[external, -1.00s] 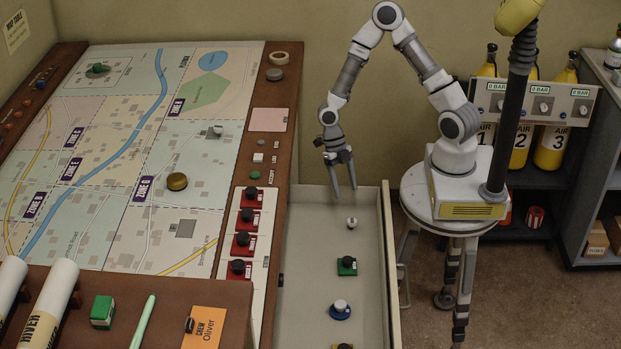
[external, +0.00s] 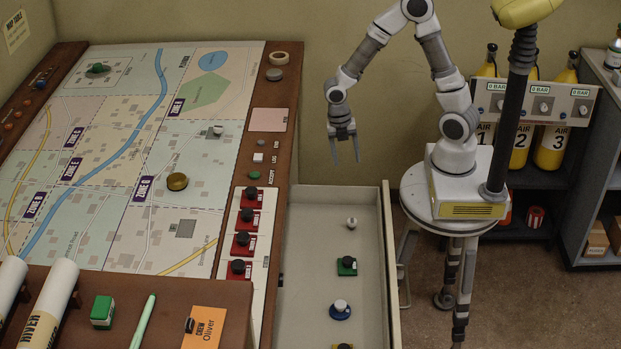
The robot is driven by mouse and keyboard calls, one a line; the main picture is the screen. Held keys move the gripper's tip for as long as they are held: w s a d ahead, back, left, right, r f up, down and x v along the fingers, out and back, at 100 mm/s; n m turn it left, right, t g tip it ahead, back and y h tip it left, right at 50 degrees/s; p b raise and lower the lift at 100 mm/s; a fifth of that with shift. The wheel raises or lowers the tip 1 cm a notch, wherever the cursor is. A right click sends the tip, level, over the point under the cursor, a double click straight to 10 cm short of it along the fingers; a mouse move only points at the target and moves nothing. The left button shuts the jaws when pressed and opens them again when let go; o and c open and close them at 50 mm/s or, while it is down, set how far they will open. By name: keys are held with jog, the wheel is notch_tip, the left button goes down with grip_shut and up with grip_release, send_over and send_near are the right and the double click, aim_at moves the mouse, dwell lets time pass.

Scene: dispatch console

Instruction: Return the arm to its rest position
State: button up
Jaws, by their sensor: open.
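My gripper (external: 346,158) is open and empty, with its two fingers pointing down. It hangs in the air near the far end of the open drawer (external: 300,262), apart from everything. My arm bends up and over from its white base on the round stand at the right. In the drawer lie a small white knob piece (external: 351,223), a green piece with a dark knob (external: 347,266), a blue piece with a white knob (external: 340,310) and a partly cut-off yellow piece (external: 342,346).
Yellow air cylinders (external: 519,155) and a grey shelf (external: 590,230) stand at the right. The air above the drawer is free.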

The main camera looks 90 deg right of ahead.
jog(key=s+a+r+m+t+p, duration=0.1)
jog(key=s+r+m+t+p, duration=0.1)
jog(key=r+m, duration=0.4)
jog(key=s+a+r+m+t+p, duration=0.2)
jog(key=r+m+p, duration=0.4)
jog(key=r, duration=1.1)
jog(key=s+a+r+m+t+p, duration=0.1)
jog(key=s+r+m+t+p, duration=0.2)
jog(key=r, duration=0.8)
jog(key=s+m+p, duration=0.1)
jog(key=s+m, duration=0.1)
jog(key=m, duration=0.1)
jog(key=shift+a+r+m+t, duration=0.2)
jog(key=shift+r+m+t, duration=0.1)
jog(key=shift+m, duration=0.1)
